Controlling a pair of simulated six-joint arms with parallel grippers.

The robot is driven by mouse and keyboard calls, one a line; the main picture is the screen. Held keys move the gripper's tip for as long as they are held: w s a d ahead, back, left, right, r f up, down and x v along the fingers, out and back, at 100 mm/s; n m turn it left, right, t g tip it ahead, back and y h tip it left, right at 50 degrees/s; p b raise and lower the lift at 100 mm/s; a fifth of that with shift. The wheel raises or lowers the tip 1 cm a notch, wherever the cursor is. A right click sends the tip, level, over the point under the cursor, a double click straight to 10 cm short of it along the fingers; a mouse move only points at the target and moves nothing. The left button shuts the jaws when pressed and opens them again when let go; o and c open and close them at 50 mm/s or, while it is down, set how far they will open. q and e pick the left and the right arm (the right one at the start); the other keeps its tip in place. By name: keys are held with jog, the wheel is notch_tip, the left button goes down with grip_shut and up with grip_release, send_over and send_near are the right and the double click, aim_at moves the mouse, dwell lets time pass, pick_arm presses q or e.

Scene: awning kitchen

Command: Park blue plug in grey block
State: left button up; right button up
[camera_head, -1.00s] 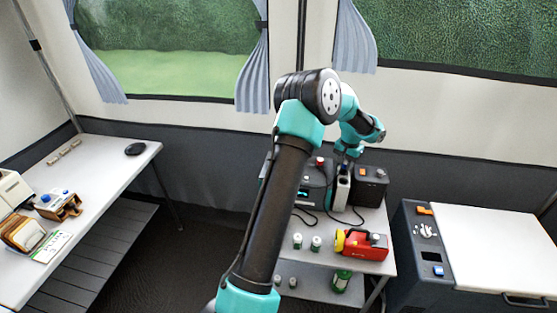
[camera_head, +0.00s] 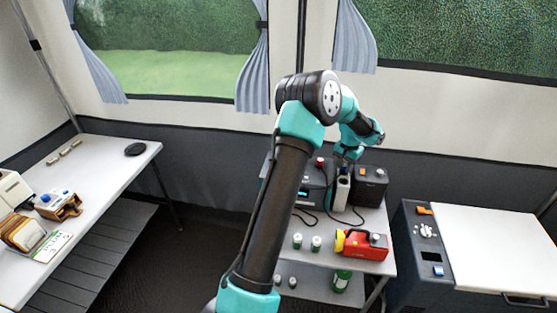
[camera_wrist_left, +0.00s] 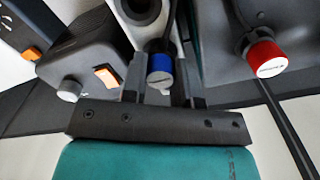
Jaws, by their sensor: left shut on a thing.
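The blue plug (camera_wrist_left: 160,72) shows its blue end between the fingers of my left gripper (camera_wrist_left: 162,80), which is shut on it. A pale grey block (camera_wrist_left: 127,22) with a dark round hole lies just beyond the plug in the left wrist view. I cannot tell whether the plug touches the block. In the head view my left gripper (camera_head: 346,162) is directly above the upright pale block (camera_head: 342,190) on the small table, and the plug is mostly hidden there. My right gripper is not in view.
A dark box (camera_head: 370,186) with an orange switch stands right of the block. A red-capped plug (camera_wrist_left: 266,58) sits on the dark unit at the other side. Black cables, a red-yellow lantern (camera_head: 362,244) and small cans (camera_head: 316,243) are in front.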

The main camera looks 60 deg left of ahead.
aim_at(345, 165)
pick_arm(q)
jog(key=shift+f, duration=0.15)
jog(key=o, duration=1)
jog(key=shift+o, duration=0.4)
jog(key=shift+o, duration=0.8)
jog(key=shift+r, duration=3.5)
jog(key=shift+d, duration=0.1)
